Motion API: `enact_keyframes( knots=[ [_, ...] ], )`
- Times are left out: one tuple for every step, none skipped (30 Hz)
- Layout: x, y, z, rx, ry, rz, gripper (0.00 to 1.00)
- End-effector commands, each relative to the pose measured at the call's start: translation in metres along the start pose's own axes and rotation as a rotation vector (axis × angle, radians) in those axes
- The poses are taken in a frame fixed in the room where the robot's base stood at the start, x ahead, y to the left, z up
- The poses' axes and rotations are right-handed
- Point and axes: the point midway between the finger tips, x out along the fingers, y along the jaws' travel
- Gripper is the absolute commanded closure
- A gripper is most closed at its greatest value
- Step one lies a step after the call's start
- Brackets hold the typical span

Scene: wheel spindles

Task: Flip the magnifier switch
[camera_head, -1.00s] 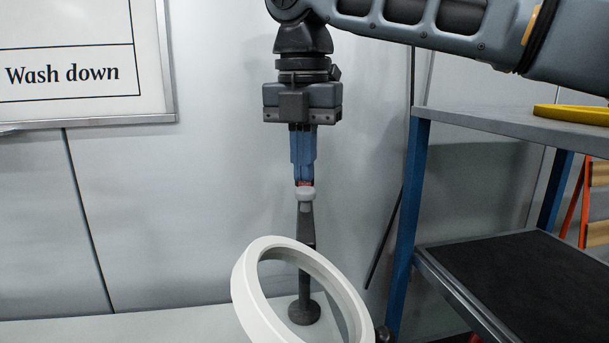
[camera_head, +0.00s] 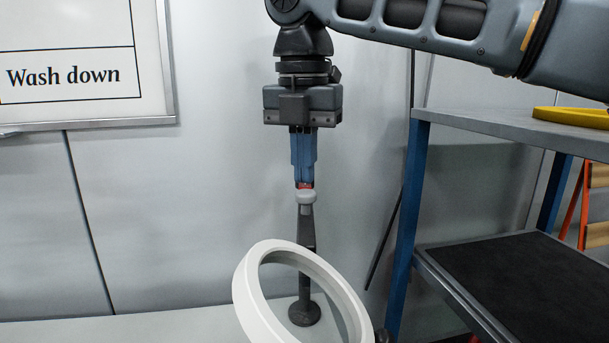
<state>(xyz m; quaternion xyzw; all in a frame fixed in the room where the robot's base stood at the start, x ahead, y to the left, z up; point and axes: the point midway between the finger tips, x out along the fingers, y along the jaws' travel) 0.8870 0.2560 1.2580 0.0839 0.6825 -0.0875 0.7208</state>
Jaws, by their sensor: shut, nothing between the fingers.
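The magnifier (camera_head: 253,302) is a white ring-shaped head, tilted, in the lower middle of the head view. Behind it a dark upright stand (camera_head: 305,240) with a round base (camera_head: 304,314) rises from the white surface. A light grey knob-like piece (camera_head: 306,198) tops the stand. My gripper (camera_head: 305,186) points straight down, its blue fingers shut and empty. The reddish fingertips are right at the top of the grey piece; I cannot tell whether they touch it. No switch can be made out clearly.
A blue-framed shelf unit (camera_head: 408,220) stands close on the right, with a yellow object (camera_head: 572,116) on its upper shelf. A whiteboard (camera_head: 70,60) hangs at upper left on the grey wall. The white surface (camera_head: 150,328) left of the magnifier is clear.

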Motion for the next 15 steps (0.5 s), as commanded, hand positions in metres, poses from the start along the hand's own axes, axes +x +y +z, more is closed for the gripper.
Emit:
enact_keyframes(
  knots=[
    [0.04,-0.004,-0.003,0.01,0.058,-0.005,1.0],
    [0.038,-0.004,-0.003,0.009,0.058,-0.005,1.0],
    [0.035,-0.004,-0.003,0.009,0.058,-0.005,1.0],
    [0.033,-0.004,-0.003,0.009,0.058,-0.005,1.0],
    [0.031,-0.004,-0.003,0.009,0.059,-0.004,1.0],
    [0.029,-0.004,-0.003,0.009,0.059,-0.004,1.0],
    [0.027,-0.004,-0.003,0.008,0.059,-0.004,1.0],
    [0.025,-0.004,-0.003,0.008,0.059,-0.004,1.0],
    [0.022,-0.003,-0.003,0.008,0.059,-0.004,1.0],
    [0.021,-0.003,-0.003,0.008,0.058,-0.004,1.0],
    [0.019,-0.003,-0.003,0.008,0.058,-0.004,1.0],
    [0.017,-0.003,-0.003,0.007,0.058,-0.003,1.0],
    [0.015,-0.003,-0.003,0.007,0.058,-0.003,1.0],
    [0.013,-0.002,-0.003,0.006,0.058,-0.003,1.0],
    [0.01,-0.002,-0.003,0.006,0.058,-0.002,1.0]
  ],
)
